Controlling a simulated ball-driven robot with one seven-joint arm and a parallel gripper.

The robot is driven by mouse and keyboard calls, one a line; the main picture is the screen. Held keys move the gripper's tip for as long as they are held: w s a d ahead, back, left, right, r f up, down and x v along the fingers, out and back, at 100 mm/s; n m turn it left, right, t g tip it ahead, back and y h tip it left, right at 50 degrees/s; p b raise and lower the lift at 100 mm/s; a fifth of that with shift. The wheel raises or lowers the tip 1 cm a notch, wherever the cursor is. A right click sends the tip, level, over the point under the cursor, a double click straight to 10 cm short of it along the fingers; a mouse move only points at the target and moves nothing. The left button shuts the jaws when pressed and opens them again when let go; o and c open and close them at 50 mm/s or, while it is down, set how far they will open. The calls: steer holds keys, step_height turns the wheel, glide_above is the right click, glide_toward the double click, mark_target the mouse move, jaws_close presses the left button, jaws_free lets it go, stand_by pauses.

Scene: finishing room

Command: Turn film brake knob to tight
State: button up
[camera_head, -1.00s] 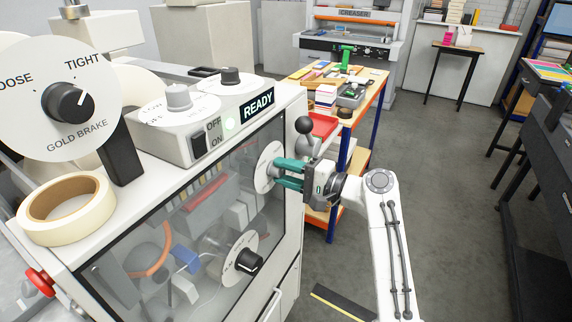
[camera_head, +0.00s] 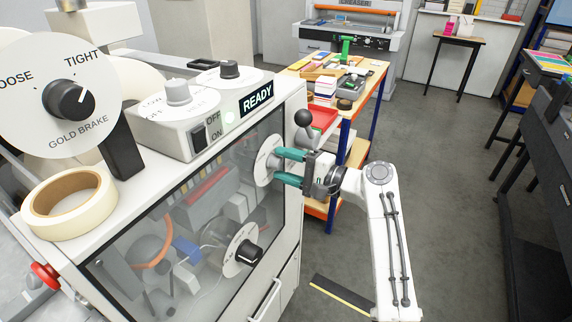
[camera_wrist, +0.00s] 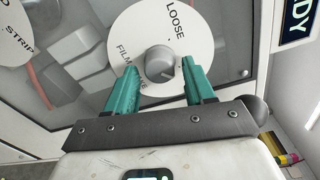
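The film brake dial (camera_wrist: 193,28) is a white disc on the machine's glass front, lettered FILM BRAKE and LOOSE; the word tight is not visible on it. Its round grey knob (camera_wrist: 160,63) sits at the centre. My gripper (camera_wrist: 159,68) has two teal fingers, one on each side of the knob, with a gap on both sides, so it looks open. I cannot tell how far the fingertips overlap the knob. In the head view, my gripper (camera_head: 277,166) reaches the film brake dial (camera_head: 261,166) from the right, and the fingers hide the knob.
The machine (camera_head: 290,110) carries a gold brake dial (camera_head: 50,120) at upper left, a lit READY sign (camera_head: 257,97), and another dial (camera_head: 236,262) low on the glass. A black ball-topped lever (camera_head: 303,118) stands close above my gripper. Open floor (camera_head: 440,200) lies to the right.

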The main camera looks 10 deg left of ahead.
steer(key=shift+o, duration=0.3)
steer(key=shift+s, duration=0.1)
steer(key=b+v, duration=0.2)
steer(key=v, duration=0.8)
steer(key=shift+d, duration=0.3)
steer(key=shift+s, duration=0.1)
